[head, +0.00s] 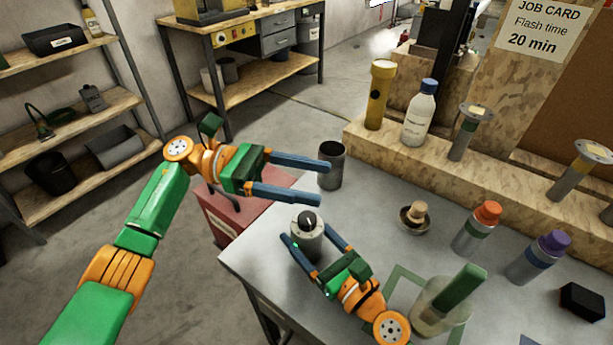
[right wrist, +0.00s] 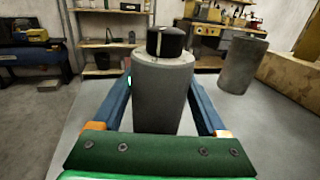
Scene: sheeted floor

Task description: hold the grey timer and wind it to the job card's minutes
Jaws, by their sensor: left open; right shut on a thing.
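The grey timer (head: 307,247) is an upright grey cylinder with a black knob on top, near the left edge of the grey table. It also fills the middle of the right wrist view (right wrist: 163,90), with a pale mark on its knob. My right gripper (head: 311,238) is shut on the timer's body, one finger on each side. My left gripper (head: 323,182) is open and empty, above and behind the timer, its fingers pointing right. The job card (head: 541,28) at the upper right reads "Flash time 20 min". The timer's scale is too small to read.
A dark grey cup (head: 331,165) stands just behind the timer, close to my left fingertips. A small bowl with a wooden-knobbed item (head: 414,217), an orange-capped bottle (head: 477,228) and a purple-capped bottle (head: 538,257) stand to the right. A wooden ledge (head: 471,175) runs behind.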

